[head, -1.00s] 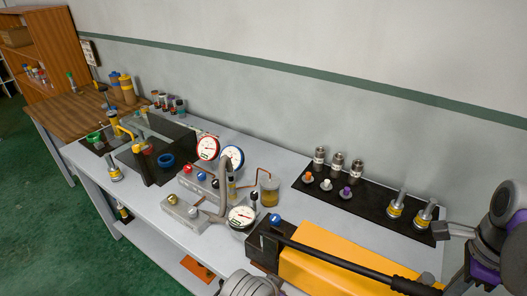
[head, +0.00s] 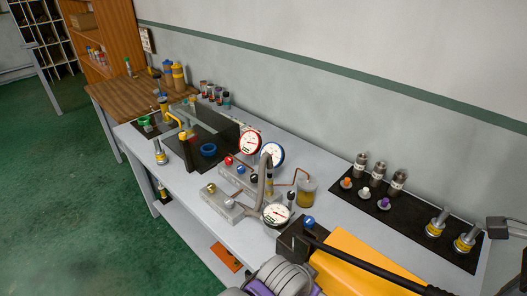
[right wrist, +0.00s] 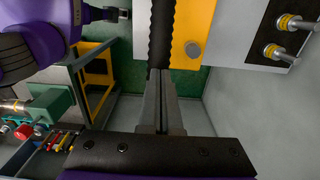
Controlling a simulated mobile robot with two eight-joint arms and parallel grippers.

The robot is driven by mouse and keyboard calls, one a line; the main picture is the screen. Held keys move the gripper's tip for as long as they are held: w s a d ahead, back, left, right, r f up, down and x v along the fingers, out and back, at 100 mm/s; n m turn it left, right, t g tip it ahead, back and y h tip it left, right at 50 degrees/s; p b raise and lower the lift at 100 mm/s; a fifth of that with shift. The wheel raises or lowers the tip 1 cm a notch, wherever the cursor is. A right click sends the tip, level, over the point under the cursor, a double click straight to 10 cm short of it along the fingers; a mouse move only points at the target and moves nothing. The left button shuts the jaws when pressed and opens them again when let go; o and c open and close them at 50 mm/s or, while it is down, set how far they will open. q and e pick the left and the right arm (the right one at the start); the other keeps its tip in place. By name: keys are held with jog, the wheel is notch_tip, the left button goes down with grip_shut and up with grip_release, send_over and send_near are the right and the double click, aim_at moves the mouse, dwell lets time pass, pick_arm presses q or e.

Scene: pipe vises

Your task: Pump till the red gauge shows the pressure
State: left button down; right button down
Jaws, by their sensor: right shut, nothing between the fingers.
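The red-rimmed gauge (head: 248,142) stands on the bench behind the grey manifold block; its needle is too small to read. A blue-rimmed gauge (head: 271,154) stands beside it. A dark-rimmed gauge (head: 277,215) is nearer, by the pump. The yellow hand pump (head: 365,262) has a long black lever (head: 372,265) across it. My right gripper (head: 503,228) is at the right edge, shut and empty. In the right wrist view its fingertips (right wrist: 160,75) point at the lever's ribbed grip (right wrist: 182,30); contact cannot be told. My left gripper is not clearly seen; my left arm shows low in the head view.
A black mat (head: 400,215) holds several fittings behind the pump. A red knob (head: 229,159) and a blue knob (head: 308,222) are on the equipment. A dark vise (head: 200,145) and a wooden table (head: 125,98) lie at left. Green floor is open in front.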

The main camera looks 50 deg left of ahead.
pick_arm(q)
jog(key=shift+s, duration=0.1)
pick_arm(e)
jog(key=shift+s+f, duration=0.1)
